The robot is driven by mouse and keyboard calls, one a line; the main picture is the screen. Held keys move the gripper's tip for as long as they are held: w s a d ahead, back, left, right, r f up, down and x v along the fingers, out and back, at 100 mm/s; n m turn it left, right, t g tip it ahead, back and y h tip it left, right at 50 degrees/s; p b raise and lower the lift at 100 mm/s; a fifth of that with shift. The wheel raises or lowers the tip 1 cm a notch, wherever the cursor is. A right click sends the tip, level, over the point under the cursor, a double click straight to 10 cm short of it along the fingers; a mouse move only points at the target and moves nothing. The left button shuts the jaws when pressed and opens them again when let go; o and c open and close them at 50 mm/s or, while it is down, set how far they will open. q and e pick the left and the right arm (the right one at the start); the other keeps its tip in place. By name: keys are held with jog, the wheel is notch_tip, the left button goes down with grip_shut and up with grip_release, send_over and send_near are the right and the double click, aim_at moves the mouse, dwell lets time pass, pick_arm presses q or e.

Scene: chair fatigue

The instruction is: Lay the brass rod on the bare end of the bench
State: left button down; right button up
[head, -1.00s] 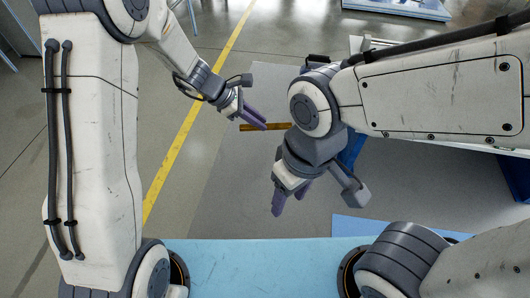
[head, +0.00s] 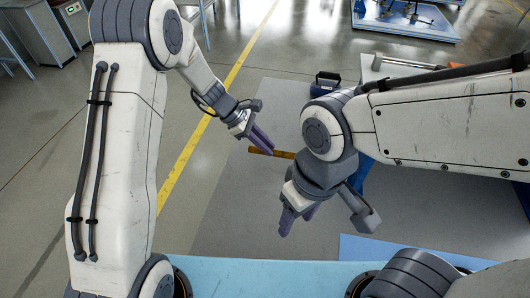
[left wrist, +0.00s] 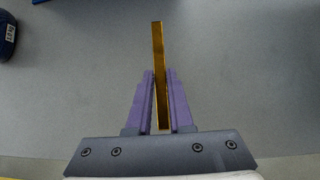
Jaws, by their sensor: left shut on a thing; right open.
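My left gripper (head: 262,140) is shut on the brass rod (left wrist: 159,50). In the left wrist view the rod lies between the purple fingers and sticks out well past their tips, over a grey surface. In the head view the rod (head: 286,155) shows beside the fingertips, and its right end meets the outline of my right arm. My right gripper (head: 298,217) is open and empty, pointing down, lower in the picture. A pale-topped piece (head: 392,68) with blue parts, perhaps the bench, is largely hidden behind my right arm. Its bare end cannot be made out.
A grey flat area (head: 235,215) spreads below both grippers and looks clear. A dark blue object (head: 325,80) stands beyond it and also shows in the left wrist view (left wrist: 7,35). An orange-ended item (head: 377,62) lies on the pale top. A yellow line (head: 185,160) crosses the floor.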

pick_arm(q)
jog(key=shift+a+f, duration=0.15)
jog(key=shift+f, duration=1.95)
jog(key=shift+f, duration=0.2)
jog(key=c, duration=0.8)
grip_release()
jog(key=shift+r, duration=0.15)
